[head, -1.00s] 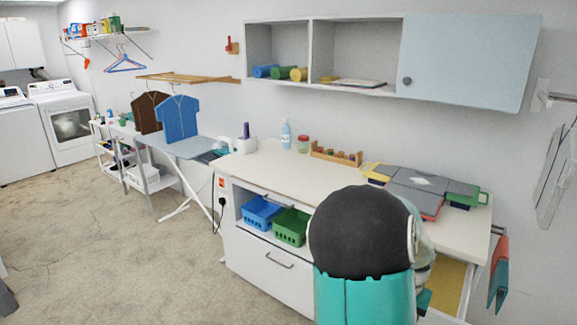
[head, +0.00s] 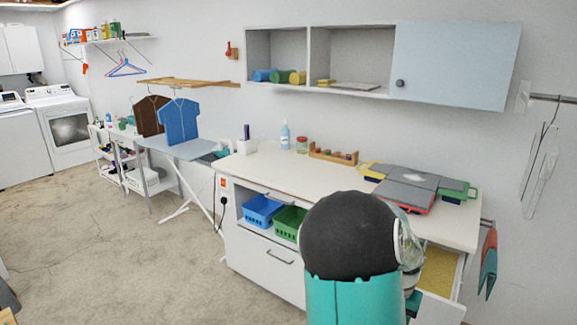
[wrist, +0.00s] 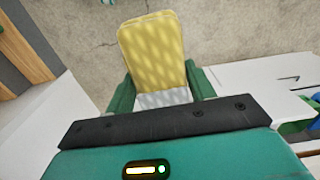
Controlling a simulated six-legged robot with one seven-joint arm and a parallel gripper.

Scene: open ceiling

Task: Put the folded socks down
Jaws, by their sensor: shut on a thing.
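My gripper (wrist: 160,84) shows in the wrist view with its two green fingers closed on the sides of a yellow, pale-patterned folded bundle, the folded socks (wrist: 153,48). A grey-white part of the bundle shows between the fingers. The socks are held above the beige floor in that view. In the head view my dark, rounded arm link hides most of the gripper, and I cannot make out the socks there.
A long white counter (head: 285,173) has clear room in its middle. An open drawer (head: 440,272) with a yellow inside is below. Blue (head: 262,210) and green (head: 288,222) baskets sit in the counter's shelf.

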